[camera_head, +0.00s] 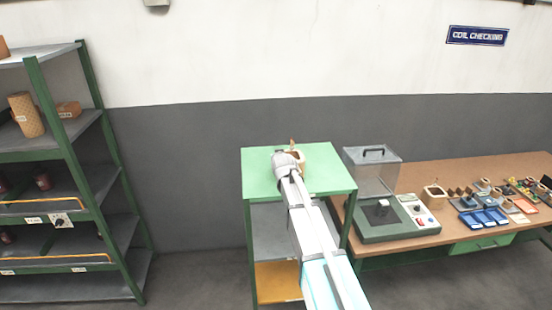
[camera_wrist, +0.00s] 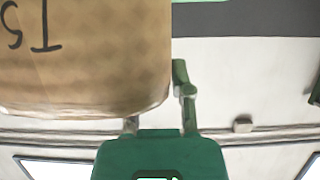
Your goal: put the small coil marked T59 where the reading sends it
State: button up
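A tan coil (camera_wrist: 75,55) fills the upper left of the wrist view, very close. Black upside-down marks on it read T5, cut off at the picture edge. In the head view a cream and brown coil (camera_head: 302,157) is on or just above the green top of a stand, partly behind my gripper (camera_head: 286,160). In the wrist view one finger (camera_wrist: 183,88) shows beside the coil's right edge. The other finger is hidden by the coil, so I cannot tell whether the gripper holds it. A tester (camera_head: 388,222) stands on the bench; its reading is too small to read.
The green-topped stand (camera_head: 262,182) has lower shelves. A clear box with a handle (camera_head: 372,172) stands behind the tester. Another coil (camera_head: 434,197), blue trays (camera_head: 483,218) and small parts crowd the wooden bench (camera_head: 440,176). A green-framed rack (camera_head: 62,150) stands left, with floor between.

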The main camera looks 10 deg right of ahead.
jog(key=o, duration=0.4)
jog(key=shift+o, duration=0.2)
jog(key=shift+r, duration=0.1)
jog(key=p+v, duration=0.4)
jog(key=v, duration=0.8)
jog(key=shift+p, duration=0.4)
jog(key=shift+s+d, duration=0.1)
jog(key=shift+s, duration=0.05)
